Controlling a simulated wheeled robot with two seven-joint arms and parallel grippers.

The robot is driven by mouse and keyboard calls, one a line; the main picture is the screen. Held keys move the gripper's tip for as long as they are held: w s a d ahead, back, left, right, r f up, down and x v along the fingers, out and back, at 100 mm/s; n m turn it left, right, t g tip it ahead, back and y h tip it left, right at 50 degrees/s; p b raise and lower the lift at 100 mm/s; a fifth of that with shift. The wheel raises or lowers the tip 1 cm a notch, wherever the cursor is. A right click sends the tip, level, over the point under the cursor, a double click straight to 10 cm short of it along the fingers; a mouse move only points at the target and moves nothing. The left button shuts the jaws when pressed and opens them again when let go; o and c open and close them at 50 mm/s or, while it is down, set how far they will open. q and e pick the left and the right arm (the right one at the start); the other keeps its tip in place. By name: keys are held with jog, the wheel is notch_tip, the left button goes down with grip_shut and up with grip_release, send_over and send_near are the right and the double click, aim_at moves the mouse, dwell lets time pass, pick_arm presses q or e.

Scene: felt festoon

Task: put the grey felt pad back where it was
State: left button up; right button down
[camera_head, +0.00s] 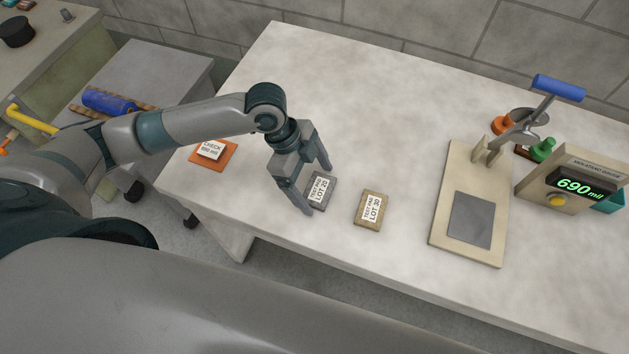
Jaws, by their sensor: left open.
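The grey felt pad (324,204), with a white label reading "TEST PAD LOT 20", appears to lie flat on the pale table, left of centre. My left gripper (318,189) is open, pointing down with one finger at the pad's far side and one at its near left side. The pad shows between the fingers, and part of it is hidden by the gripper. I cannot tell whether the fingers touch it. My right gripper is not in view.
A tan pad (369,209) labelled "LOT 30" lies just right of the grey one. An orange pad (227,157) marked "CHECK" lies left. A blue-handled press (447,203) and a display (576,188) reading 690 mil stand right. The pale table (400,110) is clear behind.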

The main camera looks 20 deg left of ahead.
pick_arm(q)
jog(key=b+v, duration=0.2)
jog(key=v, duration=1)
jog(key=shift+d, duration=0.1)
jog(key=shift+d, duration=0.1)
